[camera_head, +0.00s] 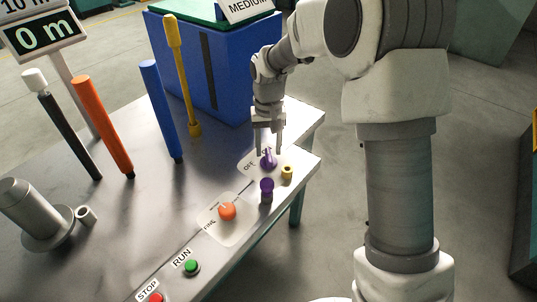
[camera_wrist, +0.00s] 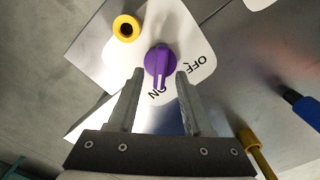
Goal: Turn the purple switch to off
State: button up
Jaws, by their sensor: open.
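The purple switch (camera_head: 268,160) is a rotary knob on a white plate near the right end of the metal table. In the wrist view the purple switch (camera_wrist: 160,60) has its narrow handle pointing at the "ON" label, with "OFF" to the right of it. My gripper (camera_head: 269,151) points down at the switch from above. In the wrist view my gripper (camera_wrist: 160,73) is open, with one finger on each side of the handle. I see gaps between the fingers and the handle; I cannot tell the exact height.
A yellow ringed part (camera_wrist: 126,28) stands close beside the switch. A purple-topped peg (camera_head: 267,186), an orange knob (camera_head: 227,211), a green button (camera_head: 191,266) and a red button (camera_head: 156,297) line the front edge. A blue box (camera_head: 215,65) and upright rods stand behind.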

jog(key=shift+f, duration=0.8)
grip_shut()
